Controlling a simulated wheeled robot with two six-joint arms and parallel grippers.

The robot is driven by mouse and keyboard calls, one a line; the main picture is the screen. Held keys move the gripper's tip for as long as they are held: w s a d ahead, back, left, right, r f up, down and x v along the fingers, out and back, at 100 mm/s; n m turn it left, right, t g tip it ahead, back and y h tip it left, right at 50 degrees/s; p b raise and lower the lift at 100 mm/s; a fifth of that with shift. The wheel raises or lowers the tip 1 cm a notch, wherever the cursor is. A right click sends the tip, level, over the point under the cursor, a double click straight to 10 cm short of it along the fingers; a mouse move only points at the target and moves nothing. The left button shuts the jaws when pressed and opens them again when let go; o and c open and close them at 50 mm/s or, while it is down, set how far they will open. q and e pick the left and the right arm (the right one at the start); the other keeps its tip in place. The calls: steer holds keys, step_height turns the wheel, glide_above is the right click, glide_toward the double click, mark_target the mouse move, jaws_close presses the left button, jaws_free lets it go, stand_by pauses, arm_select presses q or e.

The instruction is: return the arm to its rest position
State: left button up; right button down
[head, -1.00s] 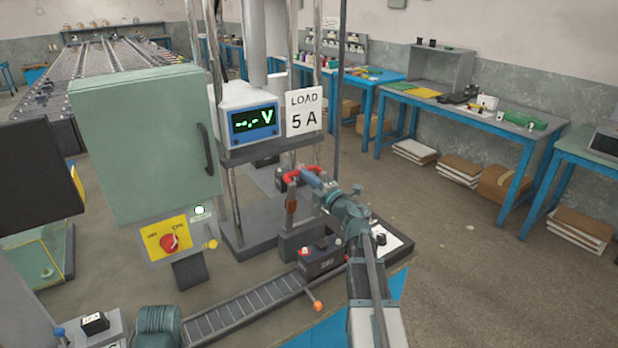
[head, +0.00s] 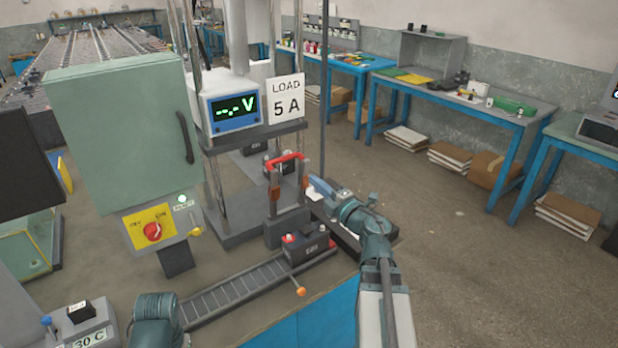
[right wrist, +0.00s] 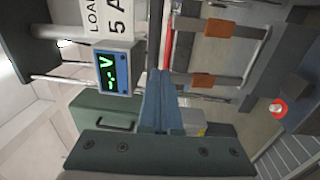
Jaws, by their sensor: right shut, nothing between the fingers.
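My right arm comes in from the bottom right of the head view. Its right gripper (head: 318,187) is shut and empty, just right of the red-barred handle (head: 285,161) and apart from it. In the right wrist view the closed blue fingers (right wrist: 160,100) fill the middle, with the red bar (right wrist: 168,45) and its orange side blocks (right wrist: 212,28) beyond them. A teal part of my left arm (head: 156,318) shows at the bottom left of the head view. My left gripper is out of view.
The meter (head: 236,108) reads "-.-- V" beside the "LOAD 5 A" sign (head: 286,99). A dark battery (head: 308,246) stands at the end of the roller track (head: 235,292). A green cabinet (head: 120,140) stands left. Open floor (head: 450,240) lies to the right.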

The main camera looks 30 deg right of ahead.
steer(key=shift+s, duration=0.3)
steer(key=shift+w, duration=0.1)
